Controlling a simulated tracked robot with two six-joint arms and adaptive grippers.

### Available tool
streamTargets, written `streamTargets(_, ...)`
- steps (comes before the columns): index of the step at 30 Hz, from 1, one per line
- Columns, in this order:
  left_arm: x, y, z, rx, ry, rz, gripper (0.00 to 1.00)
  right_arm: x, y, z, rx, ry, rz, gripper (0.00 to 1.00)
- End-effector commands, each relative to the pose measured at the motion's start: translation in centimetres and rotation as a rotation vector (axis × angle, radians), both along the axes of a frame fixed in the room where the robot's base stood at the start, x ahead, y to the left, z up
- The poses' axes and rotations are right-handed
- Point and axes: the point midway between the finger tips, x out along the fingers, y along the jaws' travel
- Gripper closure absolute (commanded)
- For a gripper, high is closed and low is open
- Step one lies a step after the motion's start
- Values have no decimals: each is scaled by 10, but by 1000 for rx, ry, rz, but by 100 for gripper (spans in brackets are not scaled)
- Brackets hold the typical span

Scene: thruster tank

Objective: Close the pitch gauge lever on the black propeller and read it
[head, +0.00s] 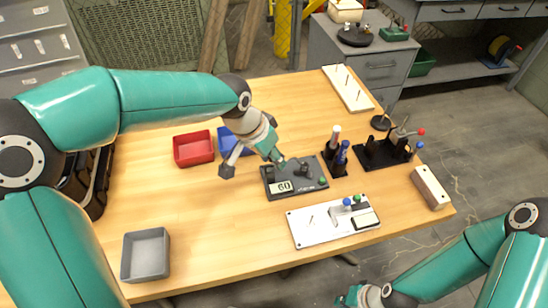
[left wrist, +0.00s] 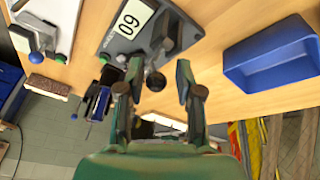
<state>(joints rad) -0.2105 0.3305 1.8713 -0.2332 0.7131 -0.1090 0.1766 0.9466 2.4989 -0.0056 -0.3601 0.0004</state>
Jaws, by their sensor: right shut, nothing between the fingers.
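A dark grey gauge plate (head: 314,184) lies mid-table, with a white display reading 60 (head: 281,186), a green knob (head: 323,181) and a dark upright part. In the left wrist view the plate (left wrist: 118,38) shows a dark lever with a round black knob (left wrist: 155,81) at its end. My left gripper (head: 280,160) is over the plate's far edge. In the wrist view its fingers (left wrist: 153,84) are apart, with the knob between them in the picture; contact cannot be told. I cannot clearly make out a black propeller. My right gripper (head: 350,297) is shut and empty at the bottom edge.
A white board (head: 305,232) with blue and green knobs lies in front of the plate. A black fixture (head: 375,156) and a wood-and-white block (head: 430,188) are right. Red (head: 194,150), blue (head: 233,140) and grey (head: 146,256) bins stand left.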

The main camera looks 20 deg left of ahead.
Motion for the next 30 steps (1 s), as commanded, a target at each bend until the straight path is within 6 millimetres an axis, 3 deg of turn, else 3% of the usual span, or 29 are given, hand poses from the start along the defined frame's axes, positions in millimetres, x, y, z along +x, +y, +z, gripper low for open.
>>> streamTargets(14,-3,2,8,1,3,1,55,0,0,1,0,0,0,100)
streamTargets(30,-25,24,97,0,0,0,55,0,0,0,0,0,0,100)
